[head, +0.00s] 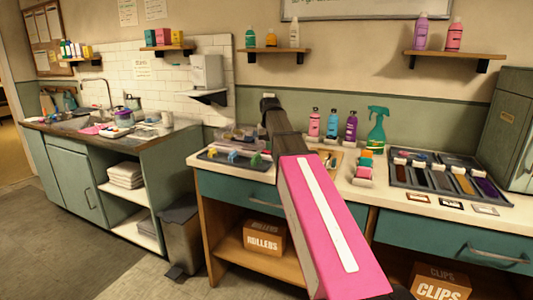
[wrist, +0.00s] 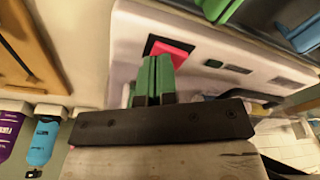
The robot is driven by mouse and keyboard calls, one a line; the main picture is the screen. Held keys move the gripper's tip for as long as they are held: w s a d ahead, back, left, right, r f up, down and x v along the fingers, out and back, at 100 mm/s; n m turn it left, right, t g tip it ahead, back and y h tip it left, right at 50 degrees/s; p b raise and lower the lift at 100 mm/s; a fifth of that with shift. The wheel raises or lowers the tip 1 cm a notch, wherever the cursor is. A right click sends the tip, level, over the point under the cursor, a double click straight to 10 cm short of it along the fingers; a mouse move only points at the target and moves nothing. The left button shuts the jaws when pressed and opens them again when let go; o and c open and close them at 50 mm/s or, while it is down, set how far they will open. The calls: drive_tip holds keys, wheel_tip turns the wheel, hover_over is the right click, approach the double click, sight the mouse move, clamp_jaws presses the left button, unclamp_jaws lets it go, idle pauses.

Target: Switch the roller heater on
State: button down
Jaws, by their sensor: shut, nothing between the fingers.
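The roller heater's pale casing (wrist: 212,48) fills much of the wrist view. A red switch (wrist: 173,48) in a black frame is set in it, and a small green strip lies to its right. My gripper (wrist: 154,60) has its green fingers together and empty. The fingertips overlap the lower edge of the switch in the picture; I cannot tell whether they touch it. In the head view my pink arm reaches over the counter, and my fingers are not clear there. Low items with coloured pieces (head: 236,157) lie left of my arm.
Bottles (head: 332,124) and a green spray bottle (head: 377,128) stand behind, right of my arm. A wooden tray (wrist: 28,62) lies at the left of the wrist view. A dark tray of coloured strands (head: 448,198) sits on the right. Shelves (head: 273,51) hang above.

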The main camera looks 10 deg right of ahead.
drive_tip(key=shift+r, duration=3.3)
